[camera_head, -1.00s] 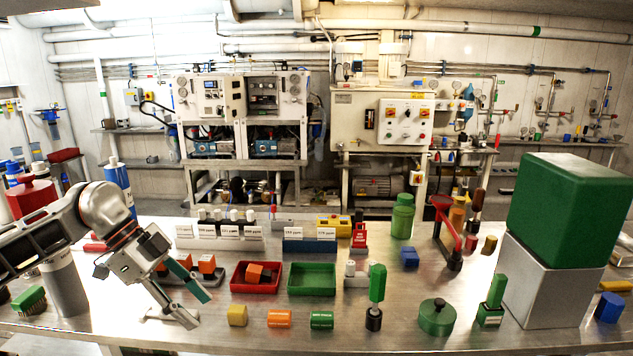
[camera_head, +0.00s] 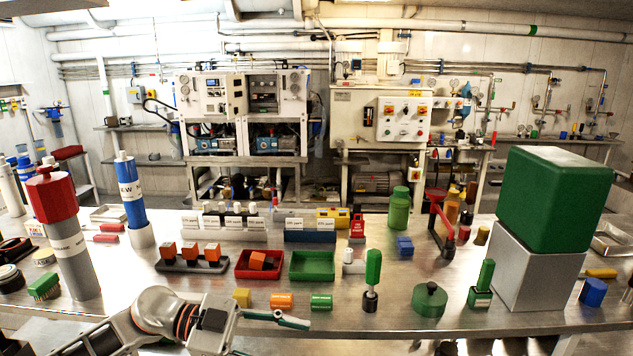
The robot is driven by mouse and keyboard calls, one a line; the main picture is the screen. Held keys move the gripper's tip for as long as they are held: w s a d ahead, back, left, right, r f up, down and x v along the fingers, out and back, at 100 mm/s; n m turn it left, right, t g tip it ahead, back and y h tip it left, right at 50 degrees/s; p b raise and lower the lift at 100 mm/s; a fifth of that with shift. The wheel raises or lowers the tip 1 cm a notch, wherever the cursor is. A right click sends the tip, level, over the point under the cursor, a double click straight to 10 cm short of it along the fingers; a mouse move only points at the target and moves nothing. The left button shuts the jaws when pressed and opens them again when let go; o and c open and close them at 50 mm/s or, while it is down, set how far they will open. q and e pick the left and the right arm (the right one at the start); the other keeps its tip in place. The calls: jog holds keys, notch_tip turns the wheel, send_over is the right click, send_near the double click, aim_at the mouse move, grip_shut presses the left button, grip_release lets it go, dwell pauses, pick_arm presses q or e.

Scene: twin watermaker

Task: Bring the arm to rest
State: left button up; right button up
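My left arm comes in at the bottom left, and its gripper (camera_head: 274,334) is low at the front edge of the steel table (camera_head: 395,329). The gripper points right, with its upper, teal-tipped finger just below the yellow, orange and green blocks. The fingers look apart with nothing between them; the lower finger is only partly visible at the bottom. My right gripper is not in view.
Near the gripper are a yellow block (camera_head: 242,297), an orange block (camera_head: 281,301) and a green block (camera_head: 321,302). A red-capped grey cylinder (camera_head: 74,255) stands at left. A green-handled tool (camera_head: 372,270) stands to the right.

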pick_arm(q)
jog(key=s+a+f+n+t+y, duration=0.1)
jog(key=a+f+n+t+y, duration=0.3)
jog(key=f+n+t, duration=0.45)
jog(key=s+a+f+n+t+y, duration=0.1)
jog(key=a+f+n+t+y, duration=0.3)
jog(key=f+n+t, duration=0.45)
jog(key=s+a+f+n+g+y, duration=0.1)
jog(key=s+a+f+g+y, duration=0.1)
jog(key=s+a+f, duration=0.2)
jog(key=s+a+f+g+y, duration=0.3)
jog(key=s+f, duration=0.7)
jog(key=f, duration=0.2)
jog(key=shift+s+a+f+n+g, duration=0.2)
jog(key=shift+s+a+n+g, duration=0.1)
jog(key=shift+a+n, duration=0.1)
jog(key=shift+w, duration=0.1)
